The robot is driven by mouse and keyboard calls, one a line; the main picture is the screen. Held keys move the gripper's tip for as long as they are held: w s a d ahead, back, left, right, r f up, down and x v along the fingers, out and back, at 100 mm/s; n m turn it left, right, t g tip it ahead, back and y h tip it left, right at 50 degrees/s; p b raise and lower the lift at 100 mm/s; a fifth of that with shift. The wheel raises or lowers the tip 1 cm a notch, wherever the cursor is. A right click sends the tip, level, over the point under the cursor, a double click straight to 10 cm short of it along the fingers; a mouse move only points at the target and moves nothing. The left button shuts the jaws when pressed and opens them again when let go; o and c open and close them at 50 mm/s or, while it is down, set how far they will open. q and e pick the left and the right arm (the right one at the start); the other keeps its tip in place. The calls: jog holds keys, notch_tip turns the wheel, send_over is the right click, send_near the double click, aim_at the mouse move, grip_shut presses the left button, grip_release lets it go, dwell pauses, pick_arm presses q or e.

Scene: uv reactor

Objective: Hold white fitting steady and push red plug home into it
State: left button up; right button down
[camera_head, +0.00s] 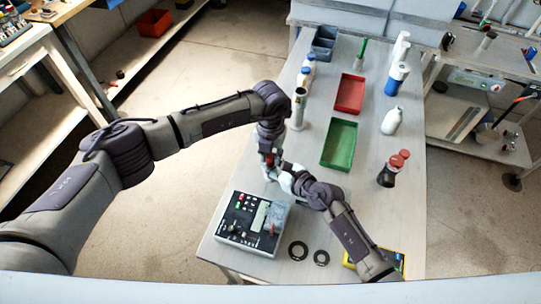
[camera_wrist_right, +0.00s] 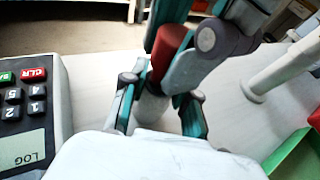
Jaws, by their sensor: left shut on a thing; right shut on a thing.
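The red plug (camera_wrist_right: 168,48) shows upright between the teal-padded fingers of my left gripper (camera_wrist_right: 192,55), which is shut on it from above. It is a small red spot in the head view (camera_head: 268,158). The white fitting (camera_wrist_right: 150,106) is directly below the plug, between the fingers of my right gripper (camera_wrist_right: 160,112), which is shut on it. In the head view my right gripper (camera_head: 277,174) meets my left gripper (camera_head: 268,154) from the right. The joint between plug and fitting is partly hidden by the fingers, so I cannot tell how deep the plug sits.
A keypad instrument (camera_head: 251,225) stands close in front of the grippers. Two black rings (camera_head: 298,250) lie to its right. A green tray (camera_head: 339,144), a red tray (camera_head: 350,94) and a white cylinder (camera_head: 298,108) stand behind. Dark bottles with red caps (camera_head: 387,175) are at the right.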

pick_arm(q)
jog(key=shift+r, duration=0.2)
jog(key=shift+r, duration=0.3)
jog(key=shift+f, duration=0.7)
dwell(1.6)
jog(key=shift+r, duration=0.35)
jog(key=shift+f, duration=0.3)
dwell(1.7)
jog(key=shift+r, duration=0.25)
jog(key=shift+f, duration=0.45)
dwell(1.5)
jog(key=shift+w+r, duration=0.1)
jog(key=shift+r, duration=0.1)
